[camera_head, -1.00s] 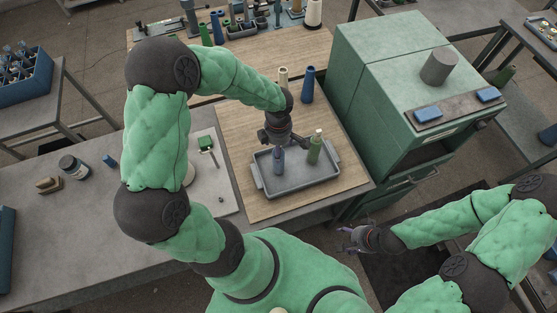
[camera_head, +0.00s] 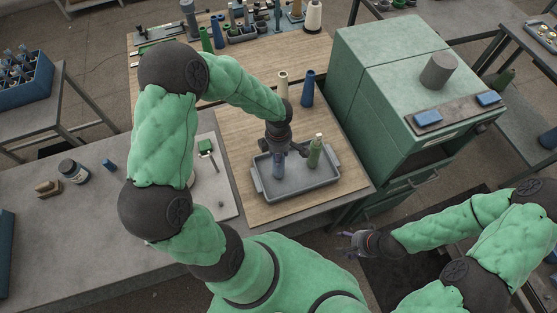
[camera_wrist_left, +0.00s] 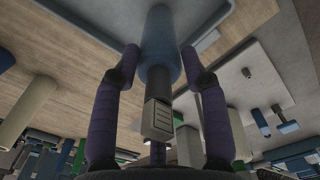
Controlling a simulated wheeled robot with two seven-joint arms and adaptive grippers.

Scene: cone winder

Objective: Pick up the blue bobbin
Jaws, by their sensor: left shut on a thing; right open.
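The blue bobbin (camera_head: 278,166) is upright within the outline of the grey tray (camera_head: 256,181); I cannot tell whether its base touches the tray floor. My left gripper (camera_head: 279,153) comes down over its top and is shut on it, hiding the upper part. In the left wrist view the blue bobbin (camera_wrist_left: 158,30) stands between the two dark fingers of my left gripper (camera_wrist_left: 160,54). My right gripper (camera_head: 352,243) is open and empty, low on the right, away from the tray.
A green bottle-like bobbin (camera_head: 314,151) stands in the tray, close right of my left gripper. A cream bobbin (camera_head: 283,83) and another blue bobbin (camera_head: 307,90) stand behind the tray. A green cabinet (camera_head: 380,90) rises at the right. The wooden board left of the tray is clear.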

